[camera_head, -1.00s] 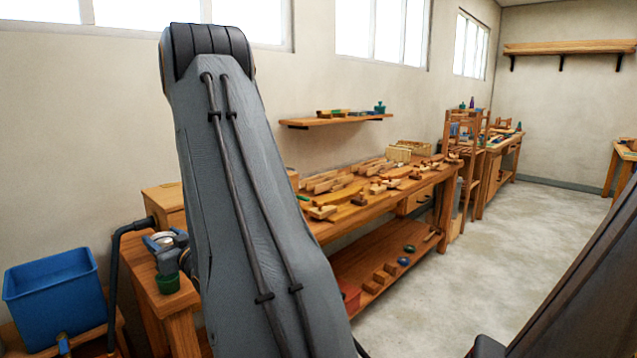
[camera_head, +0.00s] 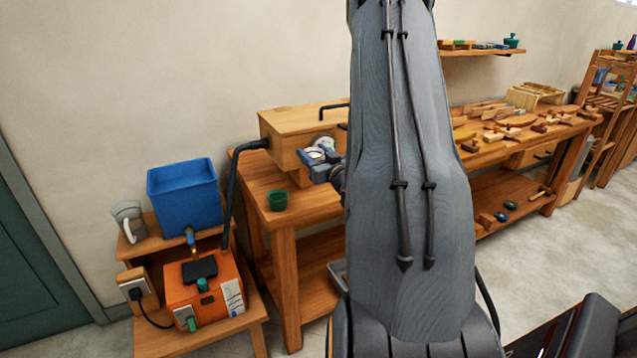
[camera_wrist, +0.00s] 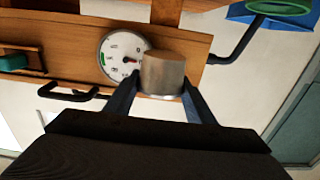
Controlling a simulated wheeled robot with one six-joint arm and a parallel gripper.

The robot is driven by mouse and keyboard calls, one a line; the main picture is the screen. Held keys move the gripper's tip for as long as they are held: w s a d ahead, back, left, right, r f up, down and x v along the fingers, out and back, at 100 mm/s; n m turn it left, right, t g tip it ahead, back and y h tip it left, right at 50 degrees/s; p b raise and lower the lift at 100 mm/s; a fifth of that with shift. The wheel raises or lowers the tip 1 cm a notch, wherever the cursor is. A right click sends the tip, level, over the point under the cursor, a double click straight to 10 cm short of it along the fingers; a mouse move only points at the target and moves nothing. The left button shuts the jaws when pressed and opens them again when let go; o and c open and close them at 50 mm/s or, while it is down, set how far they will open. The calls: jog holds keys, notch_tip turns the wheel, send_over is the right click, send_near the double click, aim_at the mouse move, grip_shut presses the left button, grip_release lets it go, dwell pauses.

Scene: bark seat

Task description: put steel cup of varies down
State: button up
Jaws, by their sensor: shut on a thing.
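In the wrist view, my gripper (camera_wrist: 160,88) is shut on a small brownish-grey metallic cylinder, the steel cup (camera_wrist: 163,70). Its two fingers are on either side of it. The cup overlaps the edge of a round white gauge (camera_wrist: 119,56) on the wooden box behind; I cannot tell the gap between them. In the head view, my gripper (camera_head: 318,165) is in front of the gauge box (camera_head: 292,123), above the wooden bench. The cup is hard to make out there, and my arm covers part of the bench.
A green cup (camera_head: 277,200) stands on the bench's left end (camera_head: 262,174). Left of it are a blue bin (camera_head: 186,198), a grey mug (camera_head: 129,221), an orange machine (camera_head: 205,290) and a black bent pipe (camera_head: 233,185). Wooden pieces crowd the bench at right.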

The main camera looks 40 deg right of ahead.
notch_tip(320, 180, down, 12)
jog(key=p, duration=0.2)
jog(key=shift+p, duration=0.4)
jog(key=shift+f, duration=0.15)
jog(key=o, duration=1.2)
jog(key=shift+c, duration=0.2)
